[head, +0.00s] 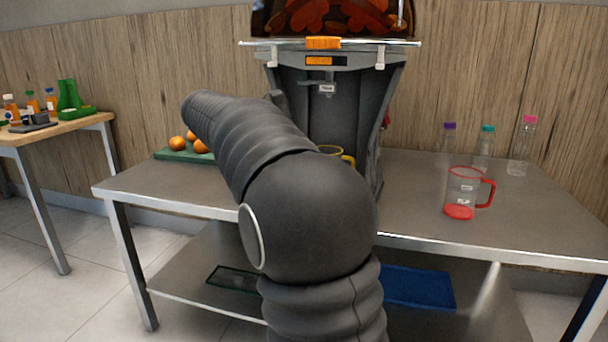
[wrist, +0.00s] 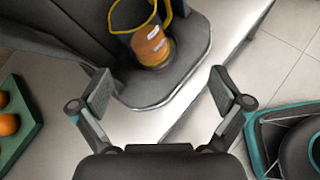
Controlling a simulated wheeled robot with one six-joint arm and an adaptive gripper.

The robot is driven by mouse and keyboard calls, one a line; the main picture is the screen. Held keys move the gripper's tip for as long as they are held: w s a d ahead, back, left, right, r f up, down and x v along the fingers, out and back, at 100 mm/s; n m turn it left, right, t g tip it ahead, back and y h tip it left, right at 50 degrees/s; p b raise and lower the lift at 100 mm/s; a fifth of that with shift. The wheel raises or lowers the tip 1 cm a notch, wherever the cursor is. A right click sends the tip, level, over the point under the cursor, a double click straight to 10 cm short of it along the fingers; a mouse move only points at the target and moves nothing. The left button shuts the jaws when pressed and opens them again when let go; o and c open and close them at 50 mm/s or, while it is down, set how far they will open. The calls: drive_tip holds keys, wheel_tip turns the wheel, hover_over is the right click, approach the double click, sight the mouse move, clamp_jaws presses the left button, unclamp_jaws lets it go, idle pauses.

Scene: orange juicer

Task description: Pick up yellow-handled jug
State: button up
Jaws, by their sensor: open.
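The yellow-handled jug (wrist: 150,43) stands on the juicer's base in the wrist view, clear-walled with a yellow rim and handle and orange contents low inside. In the head view only its yellow rim and handle (head: 347,159) show; my arm hides the rest. My gripper (wrist: 162,88) is open and empty, its two fingers spread wide. The jug lies beyond the fingertips, roughly between them in the picture and apart from both.
The juicer (head: 335,105) stands behind the jug on the metal table (head: 415,215). A red-handled jug (head: 463,190) and capped bottles (head: 484,150) stand at right. Oranges lie on a green board (head: 175,154) at left. Bare table lies between the juicer and red-handled jug.

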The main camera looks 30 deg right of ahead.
drive_tip(key=w+d+f+h+b, duration=0.1)
drive_tip(key=d+f, duration=0.1)
drive_tip(key=d, duration=0.5)
drive_tip(key=w+d+f+n+g+b, duration=0.1)
drive_tip(key=d+f+b, duration=0.1)
drive_tip(key=d, duration=0.6)
drive_tip(key=shift+d+n+h, duration=0.25)
drive_tip(key=shift+n+h, duration=0.05)
drive_tip(key=shift+h, duration=0.1)
drive_tip(key=shift+w, duration=0.1)
drive_tip(key=c, duration=1.3)
drive_tip(key=shift+r, duration=0.1)
drive_tip(key=shift+c, duration=0.2)
